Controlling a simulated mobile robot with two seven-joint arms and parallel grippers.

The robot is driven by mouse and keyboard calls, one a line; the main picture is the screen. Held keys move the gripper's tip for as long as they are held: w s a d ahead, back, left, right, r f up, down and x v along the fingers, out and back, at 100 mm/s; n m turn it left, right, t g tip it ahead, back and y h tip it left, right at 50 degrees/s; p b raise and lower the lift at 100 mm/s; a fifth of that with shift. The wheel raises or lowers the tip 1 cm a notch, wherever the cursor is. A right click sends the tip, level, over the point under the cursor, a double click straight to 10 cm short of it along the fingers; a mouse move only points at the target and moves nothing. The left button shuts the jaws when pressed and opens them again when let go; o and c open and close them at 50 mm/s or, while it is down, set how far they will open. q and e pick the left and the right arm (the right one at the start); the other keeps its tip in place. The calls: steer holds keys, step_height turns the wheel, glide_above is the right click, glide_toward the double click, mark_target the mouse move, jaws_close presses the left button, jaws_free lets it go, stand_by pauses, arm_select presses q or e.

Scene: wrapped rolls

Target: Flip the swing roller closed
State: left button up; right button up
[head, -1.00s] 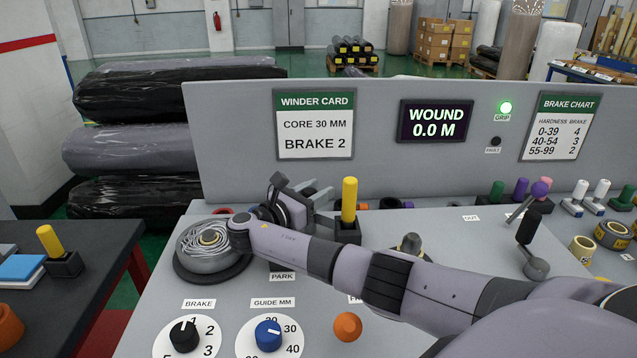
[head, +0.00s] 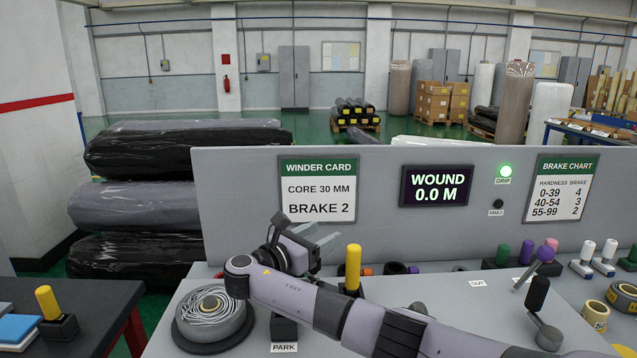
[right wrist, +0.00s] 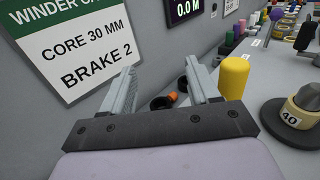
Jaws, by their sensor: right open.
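No part is labelled as the swing roller. My right gripper (head: 322,240) is open and empty, raised above the console just left of the cylinder. Its two fingers spread apart in the right wrist view (right wrist: 160,72). A grey spool (head: 212,315) with pale strand stands left of the PARK block (head: 284,328). My left gripper is not in view.
The console's upright panel (head: 240,200) rises close behind my gripper, with the winder card (head: 318,190) on it. A black-handled lever (head: 538,293) stands at right, near several small rolls and pegs. A dark side table (head: 90,300) at left holds another yellow cylinder (head: 48,302).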

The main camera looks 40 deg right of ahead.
step_height(320, 180, up, 14)
steer(key=shift+r+b, duration=0.15)
steer(key=shift+b, duration=0.15)
stand_by(0.5)
